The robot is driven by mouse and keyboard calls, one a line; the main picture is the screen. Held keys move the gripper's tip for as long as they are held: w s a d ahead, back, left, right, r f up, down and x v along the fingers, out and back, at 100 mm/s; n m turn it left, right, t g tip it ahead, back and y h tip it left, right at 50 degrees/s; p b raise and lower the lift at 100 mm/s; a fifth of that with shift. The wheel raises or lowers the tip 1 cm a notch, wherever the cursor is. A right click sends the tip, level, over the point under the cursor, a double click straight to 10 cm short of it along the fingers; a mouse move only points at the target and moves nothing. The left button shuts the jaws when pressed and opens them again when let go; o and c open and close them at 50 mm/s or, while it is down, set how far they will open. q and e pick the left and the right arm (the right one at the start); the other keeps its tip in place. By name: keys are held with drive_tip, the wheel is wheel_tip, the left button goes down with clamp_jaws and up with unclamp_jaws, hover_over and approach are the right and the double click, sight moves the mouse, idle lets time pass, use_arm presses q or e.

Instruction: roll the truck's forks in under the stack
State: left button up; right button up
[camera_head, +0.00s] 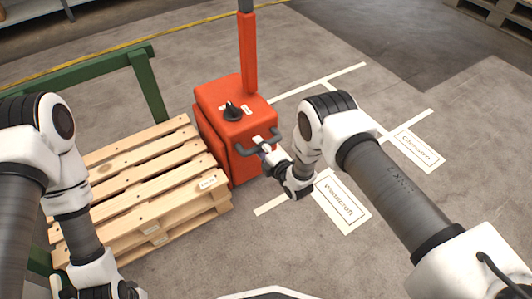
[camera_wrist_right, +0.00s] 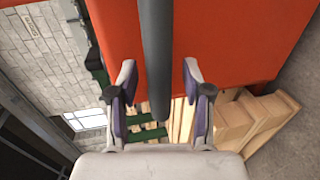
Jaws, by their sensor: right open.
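The red truck (camera_head: 222,115) stands on the floor at the middle of the head view, with an upright red mast and a black knob on top. Its forks are hidden. The stack of wooden pallets (camera_head: 130,190) is at the left, close beside the truck's body. My right gripper (camera_head: 264,150) is at the dark handle (camera_head: 273,136) on the truck's near side. In the right wrist view its two fingers (camera_wrist_right: 160,82) are open, one on each side of the dark handle bar (camera_wrist_right: 156,50).
A green rail frame (camera_head: 145,80) stands behind and left of the stack. White floor lines and labels reading "Woodcroft" (camera_head: 342,201) and another name (camera_head: 416,148) lie right of the truck. The floor there is clear. A yellow line (camera_head: 140,42) runs behind.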

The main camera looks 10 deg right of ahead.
drive_tip(key=v, duration=1.1)
drive_tip(key=shift+s, duration=0.1)
drive_tip(key=s+d+f+m+g+h, duration=0.25)
drive_tip(key=s+m+g, duration=0.35)
drive_tip(key=s, duration=0.5)
drive_tip(key=s+d+f+m+g+h, duration=0.1)
drive_tip(key=s+d+m+g, duration=0.3)
drive_tip(key=s+m, duration=0.55)
drive_tip(key=s+d+f+m+g+h, duration=0.25)
drive_tip(key=s+m+g, duration=0.35)
drive_tip(key=s, duration=0.5)
wheel_tip(320, 180, up, 39)
drive_tip(key=t+p, duration=0.1)
drive_tip(key=p, duration=3.7)
drive_tip(key=shift+d+f+m+y, duration=0.15)
drive_tip(key=shift+d+m+y, duration=0.15)
drive_tip(key=shift+m, duration=0.15)
